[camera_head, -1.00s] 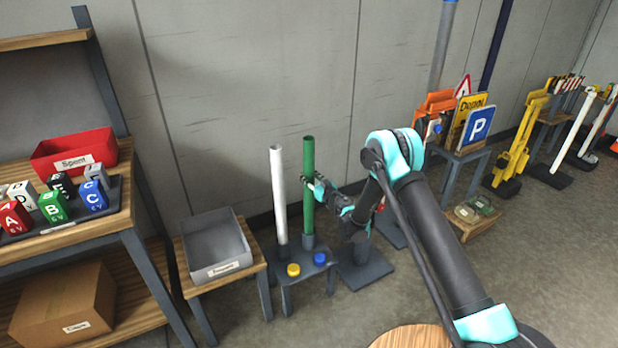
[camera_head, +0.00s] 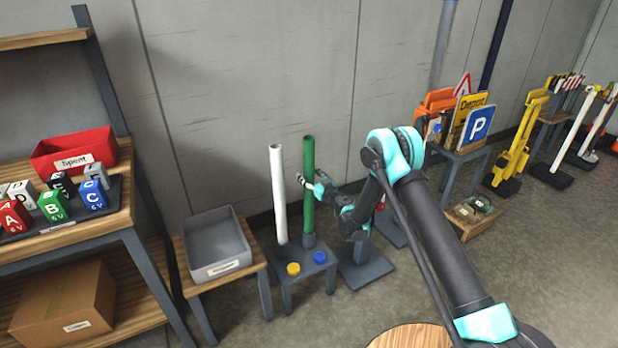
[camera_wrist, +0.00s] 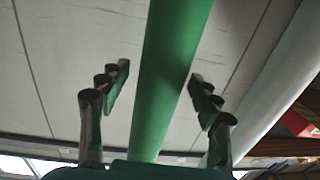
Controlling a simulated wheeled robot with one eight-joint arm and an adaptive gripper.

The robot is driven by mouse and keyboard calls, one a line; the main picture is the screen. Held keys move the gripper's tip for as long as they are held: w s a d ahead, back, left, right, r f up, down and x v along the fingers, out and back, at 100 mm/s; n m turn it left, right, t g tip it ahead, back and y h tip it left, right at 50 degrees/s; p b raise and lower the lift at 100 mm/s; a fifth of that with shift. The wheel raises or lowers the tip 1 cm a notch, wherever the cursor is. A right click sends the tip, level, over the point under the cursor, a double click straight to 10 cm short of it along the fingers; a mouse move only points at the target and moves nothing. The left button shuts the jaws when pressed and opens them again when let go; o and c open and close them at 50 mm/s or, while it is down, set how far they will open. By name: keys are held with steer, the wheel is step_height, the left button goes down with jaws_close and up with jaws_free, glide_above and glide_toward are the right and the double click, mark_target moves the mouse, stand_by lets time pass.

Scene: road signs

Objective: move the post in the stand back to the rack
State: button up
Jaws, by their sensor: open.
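The green post (camera_head: 308,190) stands upright in a socket of the small grey rack (camera_head: 300,268), beside a white post (camera_head: 279,195). My gripper (camera_head: 314,186) is at the upper half of the green post, on its right side. In the wrist view my gripper (camera_wrist: 159,72) is open, with the green post (camera_wrist: 172,60) running between its two fingers and visible gaps on both sides. A dark grey stand (camera_head: 366,272) is on the floor just right of the rack. Its upper part is partly hidden by my arm, and no post rises from it in view.
A yellow cap (camera_head: 293,269) and a blue cap (camera_head: 320,257) sit on the rack's front. A grey bin (camera_head: 218,268) on a low table is left of the rack. A sign table (camera_head: 462,155) is to the right. The wall is close behind.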

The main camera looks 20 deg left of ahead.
mark_target(312, 158)
step_height(312, 158, up, 10)
steer(key=shift+f, duration=0.25)
stand_by(0.6)
